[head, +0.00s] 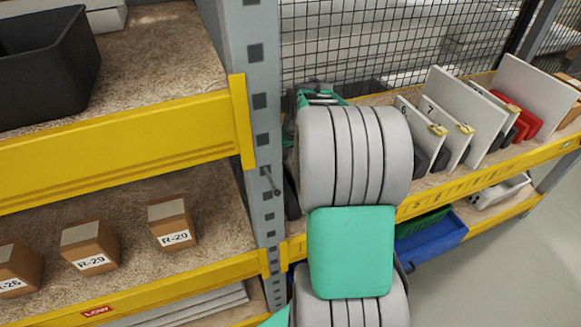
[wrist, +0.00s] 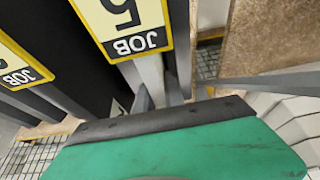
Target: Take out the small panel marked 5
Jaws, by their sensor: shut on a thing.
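The small panel marked 5 shows in the wrist view by its yellow-edged JOB 5 label (wrist: 122,22), upside down at the top. My gripper (wrist: 160,98) is just below that label, its grey fingers shut on the panel's pale edge. The green and black body of my gripper fills the lower part of that view. In the head view my own arm hides the gripper and the panel. Panels marked 6 (head: 411,127) and 7 (head: 439,127) stand upright on the shelf to the right of my arm.
Another JOB label (wrist: 20,66) is close on the left in the wrist view, with dark dividers between. Taller white panels (head: 540,95) and red dividers (head: 524,118) stand farther right. A grey rack post (head: 258,130) is left of my arm. Wire mesh (head: 390,45) closes the back.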

